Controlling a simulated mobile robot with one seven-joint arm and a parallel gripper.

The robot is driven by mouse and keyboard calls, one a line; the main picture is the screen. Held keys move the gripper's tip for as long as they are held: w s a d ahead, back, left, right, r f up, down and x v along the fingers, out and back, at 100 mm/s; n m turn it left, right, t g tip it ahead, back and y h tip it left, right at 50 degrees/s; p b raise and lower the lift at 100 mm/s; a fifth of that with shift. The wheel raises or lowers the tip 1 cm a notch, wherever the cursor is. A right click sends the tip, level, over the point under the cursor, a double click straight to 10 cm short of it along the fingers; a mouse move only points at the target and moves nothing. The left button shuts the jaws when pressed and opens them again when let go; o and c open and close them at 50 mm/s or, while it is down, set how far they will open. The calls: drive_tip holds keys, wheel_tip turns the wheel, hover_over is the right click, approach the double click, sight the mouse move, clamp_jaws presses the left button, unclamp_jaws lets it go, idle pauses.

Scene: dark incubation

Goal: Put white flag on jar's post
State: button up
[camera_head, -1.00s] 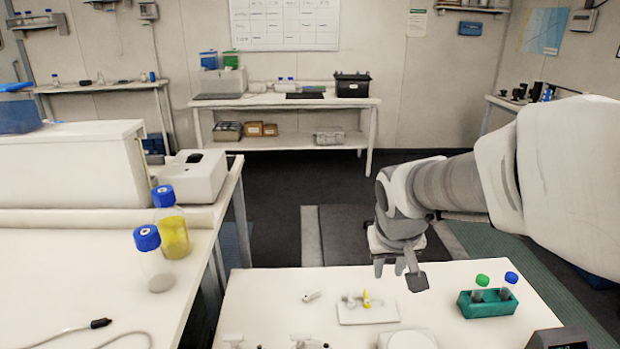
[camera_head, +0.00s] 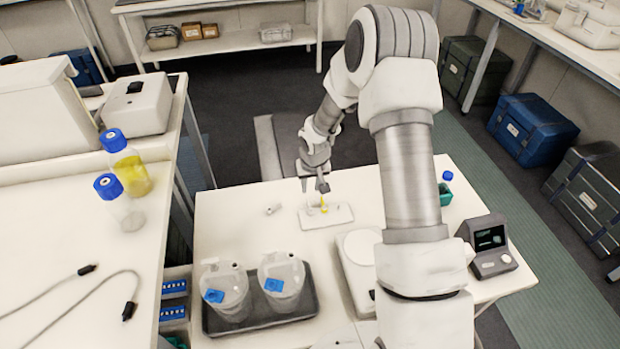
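A small white stand (camera_head: 340,214) lies on the table and holds a yellow piece (camera_head: 323,206) and a white piece (camera_head: 308,208). The white piece may be the white flag, but it is too small to be sure. My gripper (camera_head: 314,189) points down just above these pieces, its fingers apart with nothing visible between them. Whether it touches a piece cannot be told. Two clear, lidded jars, a left jar (camera_head: 226,292) and a right jar (camera_head: 282,278), carry blue labels. Their lids have small upright fittings; which is the post is unclear.
The jars stand in a dark tray (camera_head: 262,320) at the table's front left. A small pale piece (camera_head: 272,209) lies left of the stand. A round-topped white device (camera_head: 357,250) and a dark-screened device (camera_head: 488,243) stand to the right. My arm hides part of the table.

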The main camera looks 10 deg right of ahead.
sight(309, 204)
drive_tip(key=b+x, duration=0.7)
drive_tip(key=x, duration=0.3)
drive_tip(key=shift+f, duration=0.2)
clamp_jaws()
drive_tip(key=shift+r, duration=0.15)
drive_tip(key=shift+w+p+v, duration=0.25)
drive_tip(key=shift+p+v, duration=0.35)
drive_tip(key=shift+v, duration=0.45)
drive_tip(key=shift+w+p+v, duration=0.25)
drive_tip(key=shift+p+v, duration=0.35)
drive_tip(key=shift+v, duration=0.45)
drive_tip(key=shift+r, duration=0.1)
